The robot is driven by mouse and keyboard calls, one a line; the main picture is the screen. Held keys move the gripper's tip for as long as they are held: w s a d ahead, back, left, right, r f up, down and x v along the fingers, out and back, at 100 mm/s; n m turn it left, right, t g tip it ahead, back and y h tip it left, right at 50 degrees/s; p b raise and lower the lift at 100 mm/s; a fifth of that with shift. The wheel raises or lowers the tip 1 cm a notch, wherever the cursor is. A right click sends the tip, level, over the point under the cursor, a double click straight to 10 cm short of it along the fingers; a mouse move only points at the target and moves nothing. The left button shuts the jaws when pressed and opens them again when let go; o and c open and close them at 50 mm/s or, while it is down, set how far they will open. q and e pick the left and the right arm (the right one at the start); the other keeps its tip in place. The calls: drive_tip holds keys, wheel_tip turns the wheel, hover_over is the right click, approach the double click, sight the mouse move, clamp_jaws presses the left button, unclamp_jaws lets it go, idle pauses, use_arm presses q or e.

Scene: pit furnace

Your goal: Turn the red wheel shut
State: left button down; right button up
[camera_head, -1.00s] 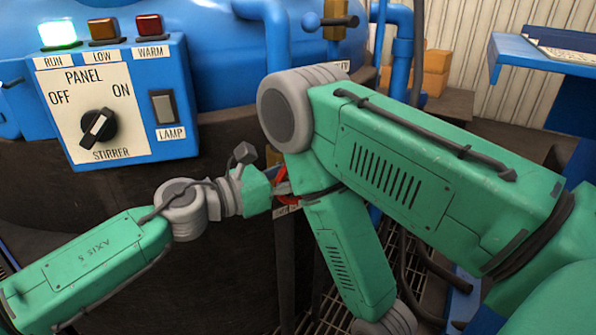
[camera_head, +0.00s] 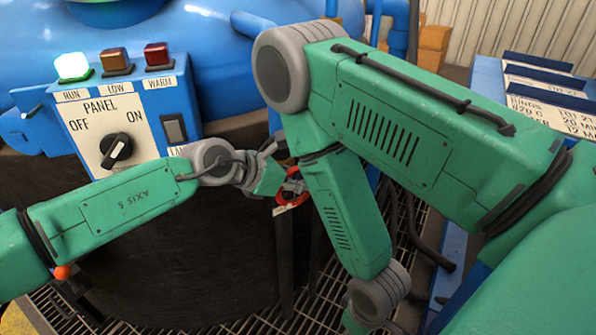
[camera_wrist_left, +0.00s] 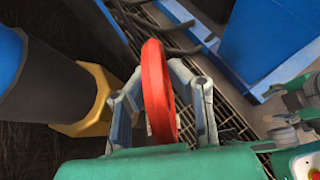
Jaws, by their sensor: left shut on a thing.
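The red wheel (camera_head: 293,207) shows in the middle of the head view, partly covered by my left gripper and my right arm. In the left wrist view the wheel (camera_wrist_left: 157,90) is seen nearly edge-on, standing between the two grey fingers. My left gripper (camera_head: 287,187) reaches it from the left and is shut on its rim. The left gripper (camera_wrist_left: 155,80) also shows in the left wrist view, one finger on each side of the rim.
A blue control panel (camera_head: 100,160) with a lit RUN lamp (camera_head: 72,66) and a stirrer knob (camera_head: 117,151) is at the left. The dark furnace body (camera_head: 150,250) stands below it. A blue stand with label plates (camera_head: 540,90) is at the right. Grating (camera_head: 240,320) covers the floor.

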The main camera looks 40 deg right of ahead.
use_arm(q)
drive_tip(key=shift+w+r, duration=0.1)
drive_tip(key=shift+w, duration=0.05)
idle(0.3)
drive_tip(key=c, duration=1.5)
unclamp_jaws()
drive_tip(key=shift+d, duration=0.15)
drive_tip(key=shift+c, duration=0.2)
drive_tip(key=v, duration=1.1)
drive_tip(key=shift+a+r, duration=0.25)
drive_tip(key=shift+o, duration=0.2)
